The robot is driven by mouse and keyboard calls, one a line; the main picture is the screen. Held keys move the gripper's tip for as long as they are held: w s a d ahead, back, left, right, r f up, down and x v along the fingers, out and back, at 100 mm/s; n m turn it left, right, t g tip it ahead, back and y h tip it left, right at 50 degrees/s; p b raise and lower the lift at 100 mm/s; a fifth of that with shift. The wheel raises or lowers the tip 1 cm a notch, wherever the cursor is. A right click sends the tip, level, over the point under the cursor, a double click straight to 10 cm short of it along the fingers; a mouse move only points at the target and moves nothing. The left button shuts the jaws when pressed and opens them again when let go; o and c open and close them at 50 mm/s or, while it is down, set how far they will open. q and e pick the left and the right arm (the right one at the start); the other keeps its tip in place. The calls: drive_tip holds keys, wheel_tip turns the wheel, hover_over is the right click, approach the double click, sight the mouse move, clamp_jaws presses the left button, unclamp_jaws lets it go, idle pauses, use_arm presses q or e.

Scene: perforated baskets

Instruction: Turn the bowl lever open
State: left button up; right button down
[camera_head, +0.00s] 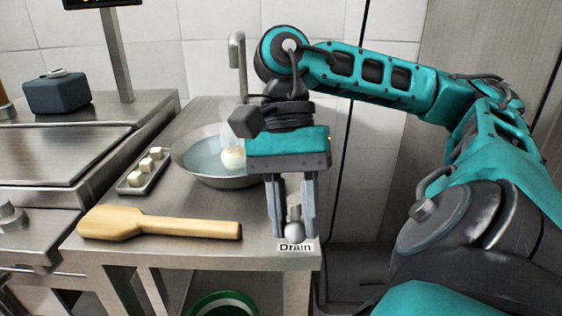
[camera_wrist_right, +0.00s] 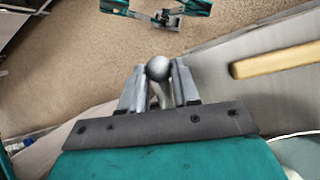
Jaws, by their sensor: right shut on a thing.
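The bowl (camera_head: 187,160) is a wide metal basin with bluish water, set on the steel counter. A round whitish thing (camera_head: 233,158) sits in it at the right side. The lever has a grey ball-shaped knob (camera_head: 295,232) just above a "Drain" label (camera_head: 297,247) at the counter's front right corner. My right gripper (camera_head: 292,225) points down with its fingers on both sides of the lever and is shut on it. In the right wrist view the knob (camera_wrist_right: 158,68) shows between the fingertips (camera_wrist_right: 159,78). My left gripper is not in the head view.
A wooden paddle (camera_head: 150,224) lies along the counter's front edge. A small tray with several white pieces (camera_head: 143,175) lies left of the bowl. A tap (camera_head: 238,60) stands behind the bowl. A green round container (camera_head: 222,303) is below the counter. A griddle (camera_head: 60,155) is at left.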

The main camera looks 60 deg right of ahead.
idle(0.6)
drive_tip(key=c, duration=0.8)
unclamp_jaws()
drive_tip(key=p+v, duration=1.1)
drive_tip(key=v, duration=0.2)
drive_tip(key=shift+s, duration=0.1)
drive_tip(key=shift+a, duration=0.1)
